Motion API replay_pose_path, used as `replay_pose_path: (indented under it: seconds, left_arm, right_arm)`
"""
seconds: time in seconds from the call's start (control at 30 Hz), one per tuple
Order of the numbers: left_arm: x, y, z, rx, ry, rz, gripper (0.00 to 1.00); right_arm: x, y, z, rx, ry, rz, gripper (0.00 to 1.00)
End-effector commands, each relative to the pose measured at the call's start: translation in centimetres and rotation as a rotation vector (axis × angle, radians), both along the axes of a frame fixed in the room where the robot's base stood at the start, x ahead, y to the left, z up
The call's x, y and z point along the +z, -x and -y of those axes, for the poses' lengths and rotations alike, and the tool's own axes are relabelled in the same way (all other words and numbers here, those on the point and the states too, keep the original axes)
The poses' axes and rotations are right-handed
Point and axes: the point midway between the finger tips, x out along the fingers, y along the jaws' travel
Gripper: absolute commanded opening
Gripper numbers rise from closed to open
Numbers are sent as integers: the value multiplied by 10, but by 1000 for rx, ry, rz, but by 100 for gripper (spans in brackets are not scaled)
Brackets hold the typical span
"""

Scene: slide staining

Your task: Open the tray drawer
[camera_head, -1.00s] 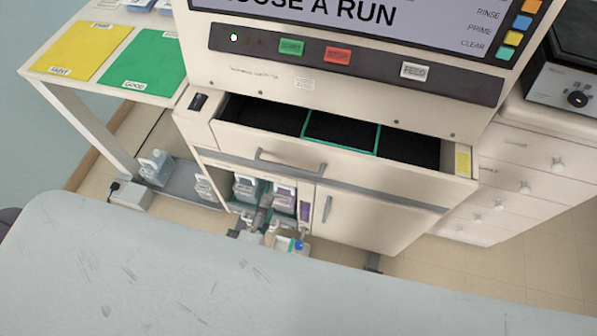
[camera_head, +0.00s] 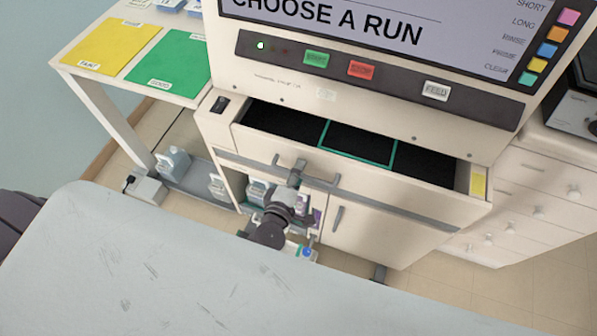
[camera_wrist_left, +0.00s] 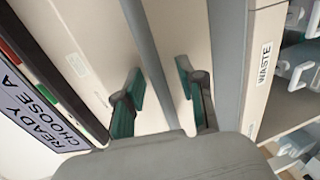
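The tray drawer (camera_head: 405,194) of the cream machine stands part-way out, showing a dark interior with a green-outlined section (camera_head: 357,143). Its grey bar handle (camera_head: 322,183) is on the front. My left gripper (camera_head: 295,172) is at the left part of this handle and hides some of it. In the left wrist view, the gripper (camera_wrist_left: 159,80) is open, with the handle bar (camera_wrist_left: 147,50) between its two fingers. Gaps show between the bar and both fingers. The drawer front (camera_wrist_left: 190,28) lies behind them. My right gripper is not in view.
A side table (camera_head: 75,75) with yellow and green mats is at left. White drawers (camera_head: 530,190) stand at right.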

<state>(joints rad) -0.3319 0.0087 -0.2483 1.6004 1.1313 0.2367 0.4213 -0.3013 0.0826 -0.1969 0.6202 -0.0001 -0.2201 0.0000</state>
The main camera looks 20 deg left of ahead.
Motion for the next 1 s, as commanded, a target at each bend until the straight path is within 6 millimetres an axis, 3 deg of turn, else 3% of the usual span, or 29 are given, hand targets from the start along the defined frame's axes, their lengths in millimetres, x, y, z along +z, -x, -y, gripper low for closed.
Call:
replay_pose_path:
  seconds: [0.17, 0.4, 1.0]
  left_arm:
    - [0, 0, 0, 0, 0, 0, 39]
    - [0, 0, 0, 0, 0, 0, 0]
    - [-1, 10, 0, -1, -1, -5, 0]
  right_arm:
    - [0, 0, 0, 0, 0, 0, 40]
    - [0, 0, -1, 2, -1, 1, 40]
    - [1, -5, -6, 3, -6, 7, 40]
